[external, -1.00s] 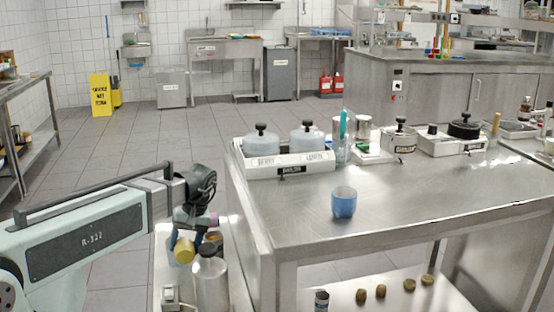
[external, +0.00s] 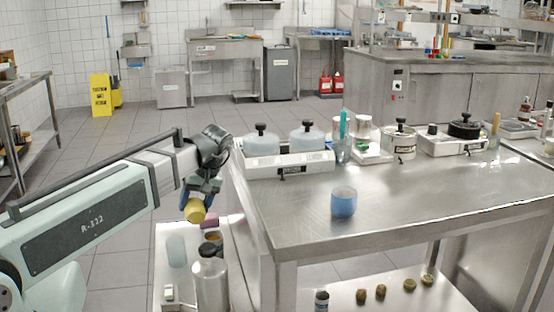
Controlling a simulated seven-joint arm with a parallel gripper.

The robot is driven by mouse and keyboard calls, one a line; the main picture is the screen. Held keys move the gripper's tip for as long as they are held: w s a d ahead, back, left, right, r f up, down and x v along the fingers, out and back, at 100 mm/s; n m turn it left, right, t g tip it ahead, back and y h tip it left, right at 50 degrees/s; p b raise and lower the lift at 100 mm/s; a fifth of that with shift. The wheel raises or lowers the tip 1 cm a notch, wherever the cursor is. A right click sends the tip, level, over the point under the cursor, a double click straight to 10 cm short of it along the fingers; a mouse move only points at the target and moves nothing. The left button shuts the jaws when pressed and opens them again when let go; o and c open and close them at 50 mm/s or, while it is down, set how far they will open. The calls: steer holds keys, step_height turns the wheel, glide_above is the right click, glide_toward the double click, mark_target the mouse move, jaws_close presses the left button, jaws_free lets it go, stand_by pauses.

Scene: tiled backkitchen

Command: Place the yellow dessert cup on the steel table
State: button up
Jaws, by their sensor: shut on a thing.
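The yellow dessert cup (external: 195,210) is held in my gripper (external: 200,196), which is shut on it. The cup hangs tilted in the air above the low side cart, left of the steel table (external: 440,206). The fingertips are small and partly hidden by the cup and wrist. The steel table's top is higher than the cart and stands to the right of my gripper.
A blue cup (external: 344,202) stands near the table's front left. Two lidded pots in a white warmer (external: 290,163) stand at its back left. The cart (external: 180,238) holds a steel bottle (external: 211,280), a pink item (external: 209,220) and a pale glass (external: 176,251). The table's front middle is clear.

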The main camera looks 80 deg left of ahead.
steer(key=w+d+r+m+t+y, duration=0.1)
steer(key=w+d+r+y, duration=0.3)
steer(key=w+r, duration=0.65)
steer(key=w+d+r+m+t+y, duration=0.15)
steer(key=w+r+y, duration=0.5)
steer(key=r, duration=0.65)
steer(key=w+d+f+m+t+y, duration=0.1)
steer(key=w+d+t+y, duration=0.15)
steer(key=w+d, duration=1)
steer(key=w+d+f+t+y, duration=0.1)
steer(key=w+d+t+y, duration=0.15)
steer(key=w+d, duration=1)
steer(key=shift+w+a+f, duration=0.5)
steer(key=shift+a+f, duration=0.05)
steer(key=shift+f, duration=1.1)
steer(key=shift+w+a+f, duration=0.5)
steer(key=shift+a+f, duration=0.1)
steer(key=shift+f, duration=1.1)
steer(key=shift+w+a+f, duration=0.5)
steer(key=shift+a+f, duration=0.05)
steer(key=shift+f, duration=1.1)
steer(key=shift+f, duration=0.1)
steer(key=o, duration=1.2)
